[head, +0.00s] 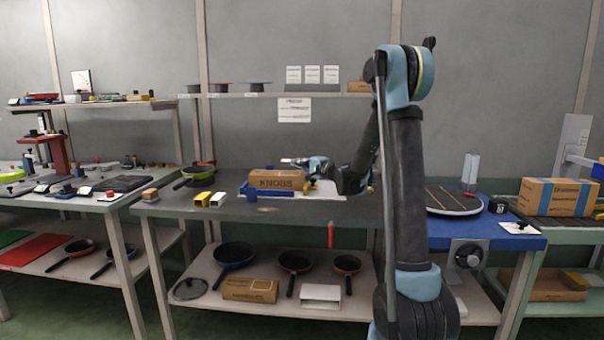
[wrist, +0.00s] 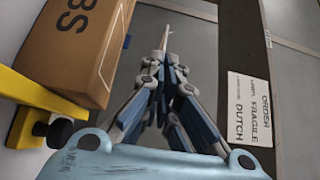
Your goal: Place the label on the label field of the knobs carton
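The knobs carton (head: 276,181), brown with KNOBS printed on its front, sits on the middle workbench. Part of it, with the letters BS, fills the upper left of the wrist view (wrist: 72,50). My gripper (head: 297,162) is just above the carton's right part in the head view. In the wrist view its fingers (wrist: 165,52) come together on a thin pale piece, seen nearly edge-on, which looks like the label (wrist: 167,35). In the head view the label shows as a small pale, pinkish strip (head: 287,160). The label and carton appear apart.
A blue fixture with a pale plate (head: 325,192) is around the carton. A yellow part (wrist: 35,92) is close to my gripper in the wrist view. Yellow and white blocks (head: 205,199) lie left of the carton. An order notice (head: 294,110) hangs on the wall behind.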

